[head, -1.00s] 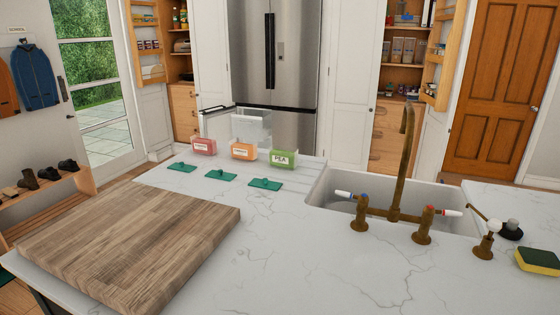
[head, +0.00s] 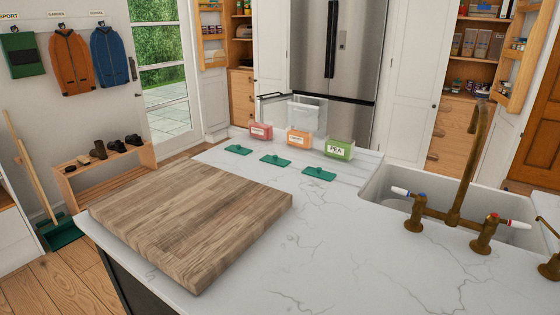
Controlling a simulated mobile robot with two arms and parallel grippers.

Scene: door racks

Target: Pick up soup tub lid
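Three flat green lids with small raised handles lie in a row on the white marble counter: a left lid (head: 238,150), a middle lid (head: 275,160) and a right lid (head: 319,173). Behind them stand three labelled soup tubs: a red tub (head: 261,132), an orange tub (head: 298,138) and a green tub (head: 339,148) whose label reads PEA. The lids lie apart from the tubs. Neither of my grippers shows in the head view.
A thick wooden board (head: 190,215) covers the near left of the counter (head: 350,260). A sink with a tall brass tap (head: 467,170) is on the right. A clear container (head: 308,113) is behind the tubs, before the fridge (head: 333,65). A shoe bench (head: 105,175) stands left.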

